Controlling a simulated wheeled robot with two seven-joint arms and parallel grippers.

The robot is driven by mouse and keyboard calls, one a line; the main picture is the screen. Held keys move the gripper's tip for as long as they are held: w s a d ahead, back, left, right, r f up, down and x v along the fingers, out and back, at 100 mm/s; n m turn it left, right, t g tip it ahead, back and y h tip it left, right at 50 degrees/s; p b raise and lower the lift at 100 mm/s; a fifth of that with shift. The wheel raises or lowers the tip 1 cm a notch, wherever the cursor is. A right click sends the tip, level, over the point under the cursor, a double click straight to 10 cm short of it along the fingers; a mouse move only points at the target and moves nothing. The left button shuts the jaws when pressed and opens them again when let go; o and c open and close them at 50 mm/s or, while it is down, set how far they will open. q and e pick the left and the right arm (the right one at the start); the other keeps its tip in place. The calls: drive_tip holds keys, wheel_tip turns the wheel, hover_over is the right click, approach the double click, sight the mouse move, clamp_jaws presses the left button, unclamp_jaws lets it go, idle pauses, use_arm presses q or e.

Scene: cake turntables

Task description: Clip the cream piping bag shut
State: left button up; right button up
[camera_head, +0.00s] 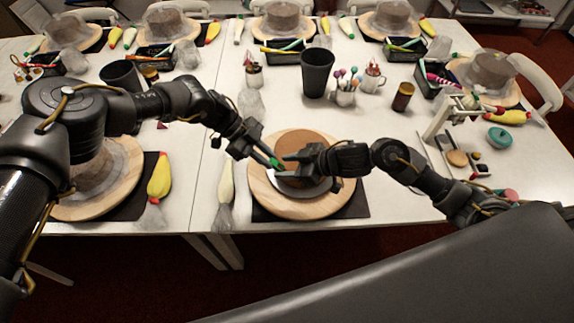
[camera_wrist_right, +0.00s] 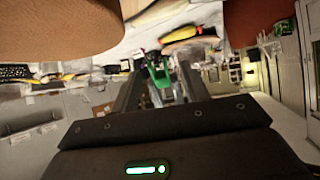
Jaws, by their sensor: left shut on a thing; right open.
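The cream piping bag (camera_head: 226,182) lies on the table left of the front cake turntable (camera_head: 262,197), its clear end toward the front edge. My left gripper (camera_head: 268,158) is over the turntable, shut on a small green thing (camera_head: 276,163) that looks like a clip. My right gripper (camera_head: 291,158) is open and comes in from the right, close to the green thing. In the right wrist view the green clip (camera_wrist_right: 160,76) shows between the fingers of the right gripper (camera_wrist_right: 160,85); I cannot tell whether they touch it.
A brown cake (camera_head: 304,142) sits on the turntable, partly hidden by my grippers. A yellow piping bag (camera_head: 159,178) lies further left. A black cup (camera_head: 317,73) and a jar of coloured tools (camera_head: 345,92) stand behind. The table between bag and turntable is narrow but clear.

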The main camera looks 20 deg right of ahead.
drive_tip(key=v, duration=0.7)
drive_tip(key=shift+s+d+r, duration=0.15)
drive_tip(key=shift+d+r, duration=0.05)
drive_tip(key=shift+d, duration=0.1)
drive_tip(key=shift+a, duration=0.1)
